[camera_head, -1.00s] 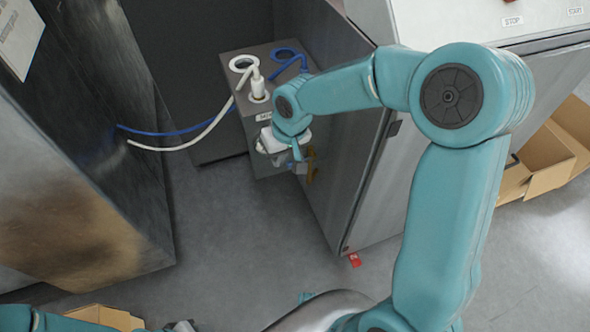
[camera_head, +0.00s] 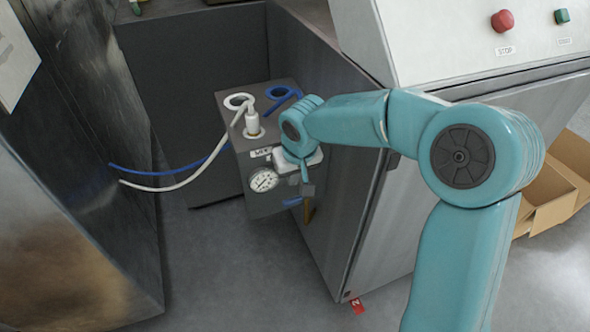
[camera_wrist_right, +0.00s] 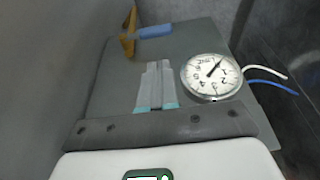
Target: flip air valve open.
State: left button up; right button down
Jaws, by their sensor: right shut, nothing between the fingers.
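The air valve has a blue lever (camera_head: 292,201) and a brass-coloured body (camera_head: 308,209) on the front of the grey box (camera_head: 262,204). In the right wrist view the blue lever (camera_wrist_right: 155,31) lies roughly crosswise, its left end at the brass body (camera_wrist_right: 129,40). My right gripper (camera_head: 307,189) is shut and empty in front of the box, close to the valve and partly overlapping it in the head view. In the wrist view its fingertips (camera_wrist_right: 158,66) are together and appear just below the lever, with a gap in the picture. Actual contact cannot be told. My left gripper is out of view.
A round pressure gauge (camera_head: 263,180) sits beside the valve, also in the wrist view (camera_wrist_right: 211,76). White (camera_head: 160,187) and blue (camera_head: 133,170) hoses run left from the box. A steel cabinet wall (camera_head: 335,200) stands close on the right. Cardboard boxes (camera_head: 552,190) lie far right.

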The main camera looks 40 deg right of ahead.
aim_at(289, 199)
jog(key=x, duration=0.2)
jog(key=b+x, duration=0.1)
jog(key=x, duration=0.1)
jog(key=s+x, duration=0.1)
jog(key=x, duration=0.2)
jog(key=shift+a+f, duration=0.15)
jog(key=shift+a+f+b, duration=0.25)
jog(key=shift+f+b, duration=0.3)
jog(key=shift+b, duration=0.5)
notch_tip(289, 199, up, 5)
jog(key=p, duration=0.4)
jog(key=shift+w+a, duration=0.15)
jog(key=shift+a, duration=0.05)
jog(key=a+v, duration=0.1)
jog(key=v, duration=0.8)
jog(key=shift+a+p, duration=0.3)
jog(key=shift+p, duration=0.15)
